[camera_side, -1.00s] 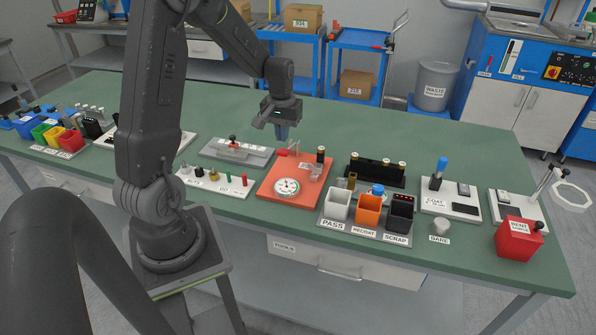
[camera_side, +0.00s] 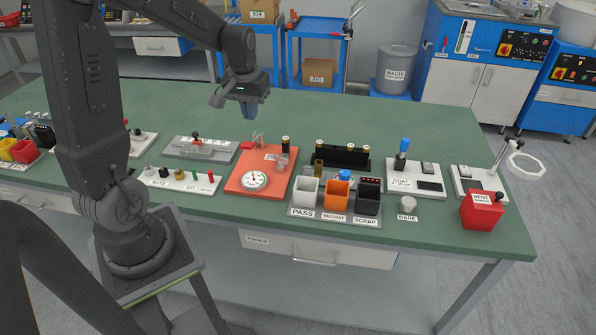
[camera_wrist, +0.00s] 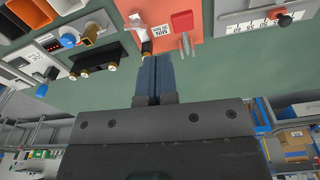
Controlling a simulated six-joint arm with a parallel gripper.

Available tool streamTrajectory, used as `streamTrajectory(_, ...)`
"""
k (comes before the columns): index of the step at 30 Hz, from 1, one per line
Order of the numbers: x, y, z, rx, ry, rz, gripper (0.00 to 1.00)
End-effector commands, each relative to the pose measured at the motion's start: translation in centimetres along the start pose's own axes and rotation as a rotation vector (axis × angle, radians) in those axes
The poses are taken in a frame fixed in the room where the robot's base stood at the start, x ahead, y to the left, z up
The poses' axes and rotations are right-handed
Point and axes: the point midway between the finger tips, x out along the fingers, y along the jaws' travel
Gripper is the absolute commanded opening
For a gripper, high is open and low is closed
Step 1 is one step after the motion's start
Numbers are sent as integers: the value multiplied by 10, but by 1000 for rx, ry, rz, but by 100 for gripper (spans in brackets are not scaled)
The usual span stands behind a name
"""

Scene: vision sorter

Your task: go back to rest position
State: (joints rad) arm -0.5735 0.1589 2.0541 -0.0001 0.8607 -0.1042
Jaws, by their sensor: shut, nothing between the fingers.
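My gripper (camera_side: 247,112) hangs over the back part of the green bench (camera_side: 330,110), behind the orange plate with the dial gauge. Its blue fingers point down and are shut with nothing between them. In the wrist view my gripper (camera_wrist: 157,62) shows its two blue fingers pressed together. Their tips overlap the edge of the orange plate (camera_wrist: 205,50) in that picture, and I cannot tell the height above the bench from there. No part is held.
The orange plate (camera_side: 240,185) carries a round gauge (camera_side: 254,181). To its right stand a black rack (camera_side: 343,160) and white, orange and black bins (camera_side: 338,192). A grey fixture (camera_side: 190,151) lies to the left. The bench's back strip is clear.

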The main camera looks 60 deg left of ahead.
Motion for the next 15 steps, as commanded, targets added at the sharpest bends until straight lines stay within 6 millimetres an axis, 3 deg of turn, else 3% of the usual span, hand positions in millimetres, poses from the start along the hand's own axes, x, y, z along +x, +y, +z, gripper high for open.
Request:
streamTrajectory(1, -19, 16, 14, 57, 39, 8, 0)
streamTrajectory(6, -65, 55, 72, 240, 151, 43, 0)
streamTrajectory(10, -90, 73, 120, 378, 234, 79, 0)
streamTrajectory(15, -110, 82, 178, 535, 330, 131, 0)
